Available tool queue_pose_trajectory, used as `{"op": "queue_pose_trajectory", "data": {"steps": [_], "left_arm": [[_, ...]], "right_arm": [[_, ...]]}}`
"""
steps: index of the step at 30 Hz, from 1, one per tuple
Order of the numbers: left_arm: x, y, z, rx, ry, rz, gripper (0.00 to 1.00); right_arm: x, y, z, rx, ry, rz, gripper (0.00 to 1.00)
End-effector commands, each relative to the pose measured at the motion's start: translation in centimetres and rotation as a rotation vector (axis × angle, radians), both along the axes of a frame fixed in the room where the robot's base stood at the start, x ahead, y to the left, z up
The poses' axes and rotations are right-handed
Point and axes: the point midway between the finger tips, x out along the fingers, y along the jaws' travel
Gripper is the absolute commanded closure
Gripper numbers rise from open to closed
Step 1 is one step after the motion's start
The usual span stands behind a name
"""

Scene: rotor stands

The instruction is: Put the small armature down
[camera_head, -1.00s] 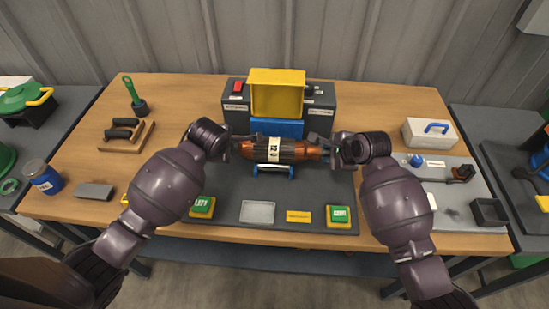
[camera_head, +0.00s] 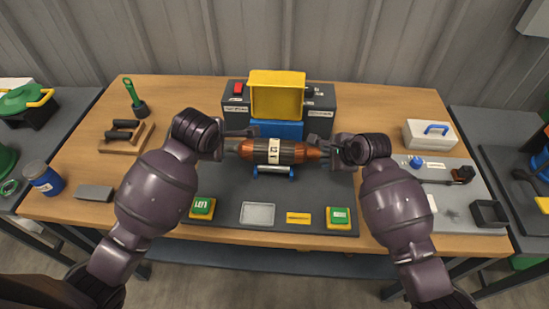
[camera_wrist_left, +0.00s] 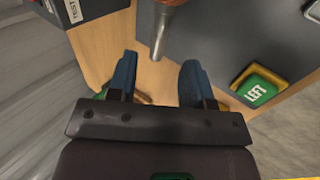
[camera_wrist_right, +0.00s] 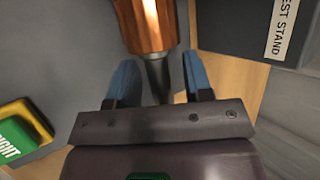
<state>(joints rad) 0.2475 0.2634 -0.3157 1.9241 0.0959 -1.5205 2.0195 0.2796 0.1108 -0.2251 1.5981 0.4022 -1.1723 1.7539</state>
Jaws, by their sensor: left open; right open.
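The armature (camera_head: 290,152), copper and dark with a white label band, lies level above the blue stand (camera_head: 291,173) in the middle of the dark mat; it looks seated, but the contact is mostly hidden. My left gripper (camera_head: 231,144) is open at its left shaft end; in the left wrist view the bare steel shaft (camera_wrist_left: 160,32) reaches just between the open fingertips. My right gripper (camera_head: 326,150) is open around the right end; in the right wrist view the shaft (camera_wrist_right: 157,80) sits between the spread fingers, with gaps on both sides.
Behind stands a dark test stand (camera_head: 319,122) with a raised yellow cover (camera_head: 277,95) and a blue block. In front are the green LEFT button (camera_head: 202,207), a grey tray (camera_head: 258,214) and the green RIGHT button (camera_head: 340,217). A tool holder stands left, a white case right.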

Motion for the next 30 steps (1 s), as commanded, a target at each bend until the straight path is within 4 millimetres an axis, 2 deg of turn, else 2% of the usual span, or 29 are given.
{"op": "queue_pose_trajectory", "data": {"steps": [6,14,20,30], "left_arm": [[-1.6,0.0,2.4,-0.001,-0.001,-0.001,0.54],[-2.2,0.0,3.3,0.0,0.001,0.0,0.54],[-2.2,0.0,3.3,0.001,0.001,0.001,0.54],[-2.2,0.0,3.3,0.0,0.001,0.0,0.54]], "right_arm": [[0.0,0.0,0.0,0.0,0.0,0.0,0.54],[-0.2,-0.2,0.3,0.0,-0.001,0.0,0.54],[-1.4,-1.1,2.2,0.001,-0.003,-0.001,0.54],[-4.4,-3.3,6.7,0.001,-0.003,-0.001,0.54]]}}
